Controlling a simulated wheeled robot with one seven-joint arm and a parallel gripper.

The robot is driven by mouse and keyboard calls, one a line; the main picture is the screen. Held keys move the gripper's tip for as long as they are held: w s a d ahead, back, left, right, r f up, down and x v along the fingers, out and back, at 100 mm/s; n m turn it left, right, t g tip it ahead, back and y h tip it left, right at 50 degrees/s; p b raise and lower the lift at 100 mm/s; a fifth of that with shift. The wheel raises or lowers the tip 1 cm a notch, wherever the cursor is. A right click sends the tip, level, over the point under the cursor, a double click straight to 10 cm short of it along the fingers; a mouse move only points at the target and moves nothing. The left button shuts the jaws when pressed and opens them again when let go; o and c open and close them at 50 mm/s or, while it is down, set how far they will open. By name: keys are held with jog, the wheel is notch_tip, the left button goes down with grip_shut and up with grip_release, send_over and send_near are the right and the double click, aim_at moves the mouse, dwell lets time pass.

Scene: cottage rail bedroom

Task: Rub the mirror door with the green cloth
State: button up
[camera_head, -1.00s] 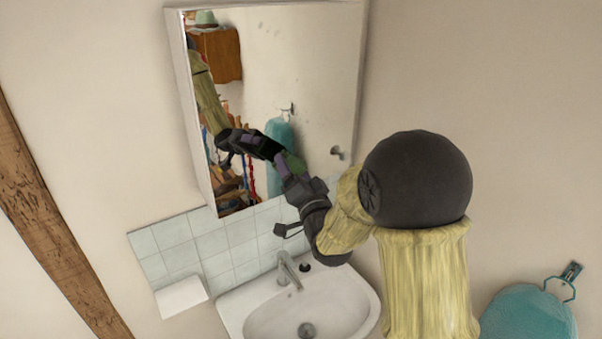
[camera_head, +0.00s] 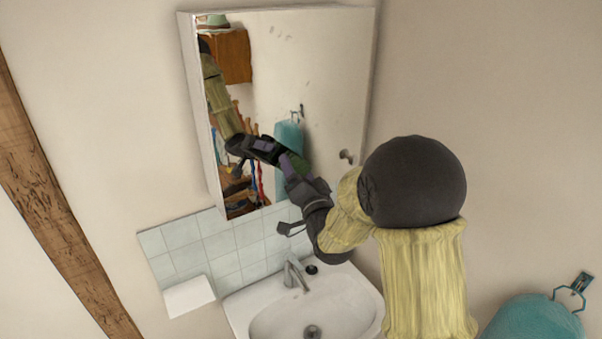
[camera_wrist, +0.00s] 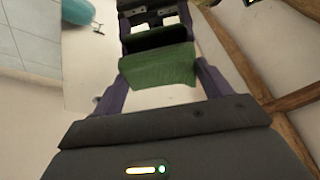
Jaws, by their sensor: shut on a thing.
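The mirror door (camera_head: 310,80) is the front of a white wall cabinet above the sink, with faint dark smudges (camera_head: 278,33) near its top and a small round knob at its lower right. My gripper (camera_head: 285,162) is at the lower middle of the mirror, and its reflection meets it there. In the wrist view my gripper (camera_wrist: 155,80) is shut on the green cloth (camera_wrist: 160,66), which spans between the purple fingers. The cloth appears against or very close to the glass; I cannot tell whether it touches. In the head view the cloth is mostly hidden.
The white sink (camera_head: 255,318) with its tap (camera_head: 292,275) lies below the cabinet. A white tiled backsplash (camera_head: 205,245) and a small white ledge (camera_head: 188,297) are at left. A teal towel (camera_head: 535,318) hangs at lower right. A wooden beam (camera_head: 50,200) runs down the left wall.

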aim_at(308, 169)
jog(key=shift+r, duration=0.1)
jog(key=shift+a, duration=0.1)
jog(key=shift+w, duration=0.25)
jog(key=shift+w+a, duration=0.3)
jog(key=shift+w, duration=0.15)
jog(key=shift+b, duration=0.3)
jog(key=shift+w+d+b, duration=0.35)
jog(key=shift+w+d, duration=0.05)
jog(key=shift+d, duration=0.25)
jog(key=shift+w+d+b, duration=0.3)
jog(key=shift+w+d, duration=0.05)
jog(key=shift+d, duration=0.25)
jog(key=shift+w+d, duration=0.25)
jog(key=shift+d, duration=0.15)
jog(key=shift+w+d+b, duration=0.35)
jog(key=shift+w+d, duration=0.2)
jog(key=shift+d, duration=0.2)
jog(key=shift+w+d+b, duration=0.35)
jog(key=shift+w+d, duration=0.2)
jog(key=shift+d, duration=0.15)
